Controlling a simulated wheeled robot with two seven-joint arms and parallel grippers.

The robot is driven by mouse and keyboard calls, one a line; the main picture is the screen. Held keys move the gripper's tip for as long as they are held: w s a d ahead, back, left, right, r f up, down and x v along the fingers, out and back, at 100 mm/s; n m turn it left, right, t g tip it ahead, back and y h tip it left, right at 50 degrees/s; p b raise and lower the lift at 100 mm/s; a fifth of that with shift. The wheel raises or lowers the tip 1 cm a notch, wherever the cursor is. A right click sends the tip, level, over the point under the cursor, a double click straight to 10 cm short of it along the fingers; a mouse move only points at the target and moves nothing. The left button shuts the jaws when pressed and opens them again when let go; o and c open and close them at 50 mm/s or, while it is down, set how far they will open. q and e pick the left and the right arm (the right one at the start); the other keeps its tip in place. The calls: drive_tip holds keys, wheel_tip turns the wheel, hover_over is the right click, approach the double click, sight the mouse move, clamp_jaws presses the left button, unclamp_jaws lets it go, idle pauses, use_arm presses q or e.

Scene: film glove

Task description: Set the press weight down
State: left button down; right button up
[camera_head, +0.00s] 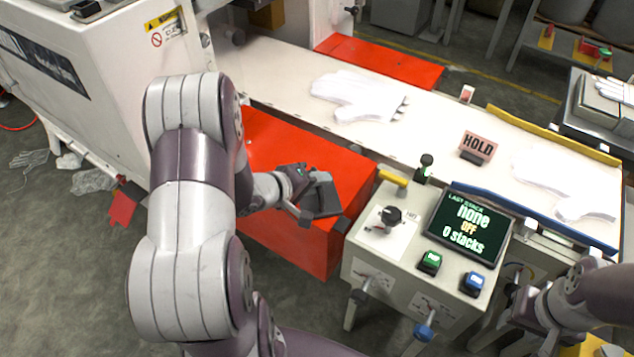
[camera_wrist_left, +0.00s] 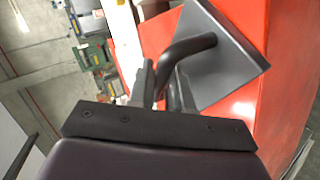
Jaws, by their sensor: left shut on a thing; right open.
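The press weight (camera_head: 322,198) is a dark grey square plate with a bent bar handle. My left gripper (camera_head: 298,196) is shut on its handle, over the red surface (camera_head: 290,150) left of the control box. In the left wrist view the weight (camera_wrist_left: 228,72) is tilted in the picture, with its handle between the fingers of my left gripper (camera_wrist_left: 162,82). I cannot tell whether the plate touches the red surface. My right gripper (camera_head: 528,308) is open and empty at the lower right, beside the control box.
The control box (camera_head: 375,250) has a screen (camera_head: 466,228) reading none, OFF and 0 stacks, plus knobs and buttons. Behind it, a white belt (camera_head: 430,125) carries white gloves (camera_head: 355,97) and a HOLD sign (camera_head: 478,146). A white machine (camera_head: 90,90) stands at the left.

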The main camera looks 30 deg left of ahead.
use_arm(q)
drive_tip(key=c, duration=1.1)
unclamp_jaws()
drive_tip(key=shift+o, duration=0.2)
drive_tip(key=s+a+r+m+g+y+p, duration=0.2)
drive_tip(key=s+a+r+m+y+p, duration=0.2)
drive_tip(key=s+a+r, duration=0.15)
drive_tip(key=s+d+r+m+g, duration=0.2)
drive_tip(key=s+d+m+g, duration=0.5)
drive_tip(key=d, duration=0.6)
drive_tip(key=shift+s+d+r+g, duration=0.15)
drive_tip(key=shift+s+d+g, duration=0.2)
drive_tip(key=shift+s, duration=0.25)
